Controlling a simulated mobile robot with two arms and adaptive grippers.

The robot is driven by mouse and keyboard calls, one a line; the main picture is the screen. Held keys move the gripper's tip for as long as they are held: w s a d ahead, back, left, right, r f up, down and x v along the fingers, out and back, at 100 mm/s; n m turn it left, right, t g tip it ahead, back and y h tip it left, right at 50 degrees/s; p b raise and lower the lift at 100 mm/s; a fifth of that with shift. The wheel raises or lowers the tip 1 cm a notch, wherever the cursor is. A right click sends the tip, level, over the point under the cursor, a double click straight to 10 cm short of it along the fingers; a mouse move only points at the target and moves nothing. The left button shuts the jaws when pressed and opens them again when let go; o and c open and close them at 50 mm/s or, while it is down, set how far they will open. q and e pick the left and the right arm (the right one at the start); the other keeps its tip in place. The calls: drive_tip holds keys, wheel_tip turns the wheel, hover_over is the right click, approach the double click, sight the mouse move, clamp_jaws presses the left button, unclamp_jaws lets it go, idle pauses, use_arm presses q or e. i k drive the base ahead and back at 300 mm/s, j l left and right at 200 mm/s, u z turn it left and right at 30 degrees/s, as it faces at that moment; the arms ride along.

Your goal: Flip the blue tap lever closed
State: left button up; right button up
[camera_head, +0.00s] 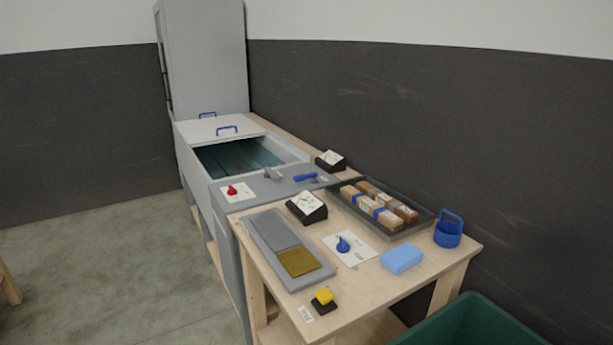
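A blue lever (306,177) lies low on the grey ledge at the near end of the grey tank (240,158). It looks roughly horizontal, pointing left and right in the picture. A small grey fitting (273,173) is to its left. It is too small to tell whether the lever stands open or closed. A separate blue knob (343,244) sits on a white plate on the wooden table. Neither of my grippers is in view.
The wooden table (376,281) holds a dark tray (422,226) of wrapped blocks, a blue block (401,259), a blue holder (448,230), a yellow button (324,296) and a grey panel (272,230). A red knob (232,190) is left of the lever. A green bin (470,322) stands front right.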

sight(301, 178)
drive_tip(key=z, duration=0.75)
drive_tip(key=i+j+z, duration=0.15)
drive_tip(key=j+z, duration=0.6)
drive_tip(key=j, duration=0.25)
drive_tip(key=j+z, duration=0.8)
drive_tip(key=j, duration=0.25)
drive_tip(key=k+j, duration=0.1)
drive_tip(key=j, duration=0.35)
drive_tip(key=k+j, duration=0.1)
drive_tip(key=j, duration=0.4)
drive_tip(key=k+j+z, duration=0.1)
drive_tip(key=j, duration=0.35)
drive_tip(key=k+j, duration=0.1)
drive_tip(key=j, duration=0.35)
drive_tip(key=k+j, duration=0.1)
drive_tip(key=j, duration=0.4)
drive_tip(key=k+j+z, duration=0.1)
drive_tip(key=j, duration=0.35)
